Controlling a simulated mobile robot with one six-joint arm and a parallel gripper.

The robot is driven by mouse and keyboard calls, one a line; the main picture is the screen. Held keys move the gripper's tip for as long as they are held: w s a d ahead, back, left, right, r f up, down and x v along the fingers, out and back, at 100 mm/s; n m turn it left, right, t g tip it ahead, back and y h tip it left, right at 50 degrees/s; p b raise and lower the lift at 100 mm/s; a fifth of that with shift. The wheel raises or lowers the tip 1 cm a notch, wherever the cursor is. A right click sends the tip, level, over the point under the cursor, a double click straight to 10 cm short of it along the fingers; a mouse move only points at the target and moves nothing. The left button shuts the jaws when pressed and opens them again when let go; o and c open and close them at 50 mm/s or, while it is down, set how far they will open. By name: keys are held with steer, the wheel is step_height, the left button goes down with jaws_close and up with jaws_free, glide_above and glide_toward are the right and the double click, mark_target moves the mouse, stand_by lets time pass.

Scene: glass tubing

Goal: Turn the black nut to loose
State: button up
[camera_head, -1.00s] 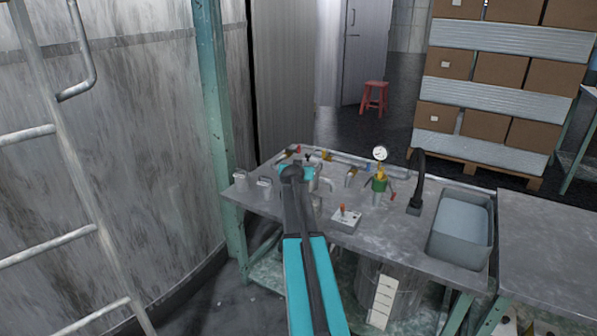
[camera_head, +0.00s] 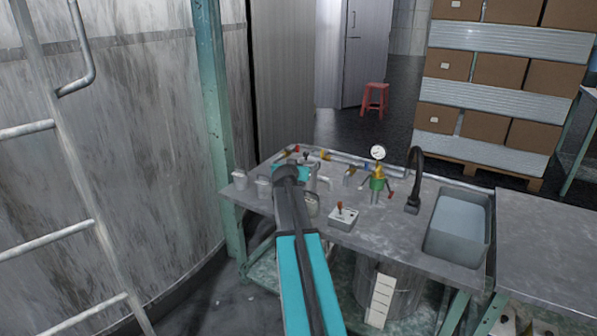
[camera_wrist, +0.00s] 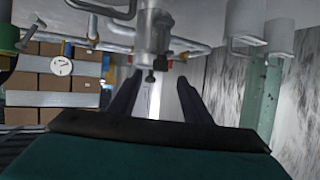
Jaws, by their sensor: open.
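In the wrist view, a small black nut (camera_wrist: 155,76) sits on the end of a grey metal fitting (camera_wrist: 153,35). My gripper (camera_wrist: 160,92) is open, with one dark finger to each side of the nut in the picture. The fingers appear apart from it, and I cannot tell how far the nut is from the fingertips. In the head view my arm reaches over the left part of the workbench (camera_head: 390,222) and covers the gripper and the nut.
On the bench stand a pressure gauge (camera_head: 377,153) on a green and yellow fitting (camera_head: 377,179), a grey box with a red lever (camera_head: 343,217), a black tap (camera_head: 415,180) and a sink (camera_head: 459,230). Grey cups (camera_head: 240,180) stand at the left edge. Pipes run along the back.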

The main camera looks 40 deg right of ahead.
steer(key=shift+s+a+r, duration=0.25)
steer(key=shift+s+a, duration=0.1)
steer(key=shift+a, duration=0.05)
steer(key=w+a+f+n+g+y, duration=0.1)
steer(key=a+f+n+y, duration=0.15)
steer(key=a+f, duration=0.8)
steer(key=a+f+n+g+y, duration=0.1)
steer(key=a+f+y, duration=0.2)
steer(key=a+f, duration=0.75)
steer(key=s+a+f+n+g+y, duration=0.2)
steer(key=s+a+f, duration=0.3)
steer(key=a, duration=0.6)
steer(key=s+a+f+n+g+y, duration=0.15)
steer(key=s+a+f, duration=0.35)
steer(key=a, duration=0.5)
steer(key=s+a+f+n+g+y, duration=0.1)
steer(key=s+a+f+n, duration=0.3)
steer(key=a, duration=0.7)
steer(key=s+a+f+g, duration=0.2)
steer(key=s+f+g, duration=0.1)
steer(key=s+f, duration=0.7)
steer(key=s+a+f+g, duration=0.3)
steer(key=s+f, duration=0.7)
steer(key=s, duration=0.7)
steer(key=shift+s+y, duration=0.2)
steer(key=shift+y, duration=0.2)
